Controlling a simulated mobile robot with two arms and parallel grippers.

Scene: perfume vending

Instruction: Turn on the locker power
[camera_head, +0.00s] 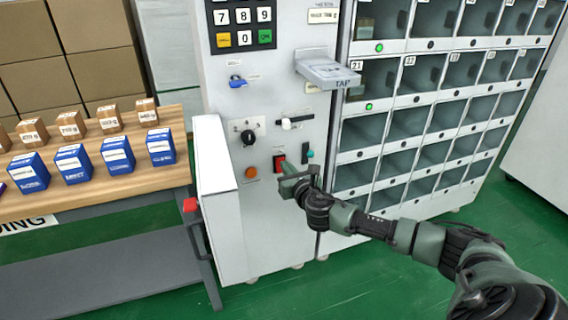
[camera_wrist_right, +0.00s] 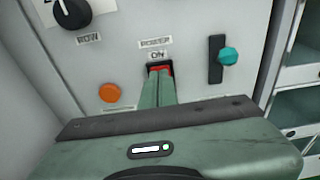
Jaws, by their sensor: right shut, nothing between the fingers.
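The red power switch (camera_head: 279,158) sits in a black frame low on the front panel of the locker machine (camera_head: 228,90). It also shows in the right wrist view (camera_wrist_right: 164,68), under labels that read POWER and ON. My right gripper (camera_head: 288,172) is shut and empty, with its fingertips right at the switch. In the wrist view the green fingers (camera_wrist_right: 158,88) cover the lower part of the switch. I cannot tell whether they touch it. My left gripper is not in view.
An orange button (camera_head: 251,172), a black ROW knob (camera_head: 248,137) and a teal-knobbed lever (camera_wrist_right: 228,56) surround the switch. Locker compartments (camera_head: 405,122) stand to the right, with two green lights lit. A wooden table (camera_head: 100,184) with boxes stands at the left.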

